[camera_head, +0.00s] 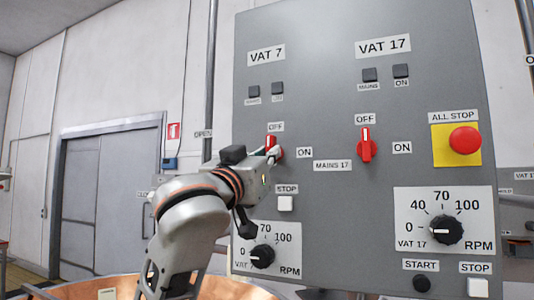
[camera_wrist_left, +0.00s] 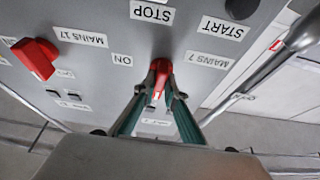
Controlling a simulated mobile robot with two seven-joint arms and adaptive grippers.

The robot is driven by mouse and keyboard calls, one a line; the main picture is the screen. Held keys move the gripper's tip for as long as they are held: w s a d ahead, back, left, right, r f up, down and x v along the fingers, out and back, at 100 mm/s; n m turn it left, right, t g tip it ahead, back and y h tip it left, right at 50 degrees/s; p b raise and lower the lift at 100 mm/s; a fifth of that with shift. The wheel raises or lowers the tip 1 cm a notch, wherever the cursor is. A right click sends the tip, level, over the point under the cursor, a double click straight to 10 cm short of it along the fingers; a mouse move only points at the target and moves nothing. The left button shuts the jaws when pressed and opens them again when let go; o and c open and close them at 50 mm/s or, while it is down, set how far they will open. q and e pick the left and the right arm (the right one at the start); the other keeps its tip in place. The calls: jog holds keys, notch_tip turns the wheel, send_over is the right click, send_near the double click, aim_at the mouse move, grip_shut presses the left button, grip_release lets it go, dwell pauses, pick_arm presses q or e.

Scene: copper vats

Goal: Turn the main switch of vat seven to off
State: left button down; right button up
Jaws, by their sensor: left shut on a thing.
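The red main switch of vat seven (camera_head: 269,141) is on the grey control panel, below the OFF label (camera_head: 276,126) and left of the ON label (camera_head: 304,153). My left gripper (camera_head: 273,152) reaches it from the lower left and covers much of it. In the left wrist view, where the labels appear upside down, the fingers (camera_wrist_left: 160,88) are shut on the red switch (camera_wrist_left: 162,68), one on each side. The switch looks roughly upright there, its pale mark on the side away from the STOP label. My right gripper is not in view.
The red vat seventeen switch (camera_head: 366,146) stands upright to the right. A red all-stop button (camera_head: 464,140) on a yellow plate is further right. A white stop button (camera_head: 285,203) and black speed dial (camera_head: 262,255) are below my gripper. Copper vat rims (camera_head: 235,288) show at the bottom.

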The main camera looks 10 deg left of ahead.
pick_arm(q)
jog(key=shift+n, duration=0.4)
jog(key=c, duration=2.1)
grip_release()
jog(key=shift+s, duration=0.1)
jog(key=v, duration=1.2)
jog(key=shift+d, duration=0.15)
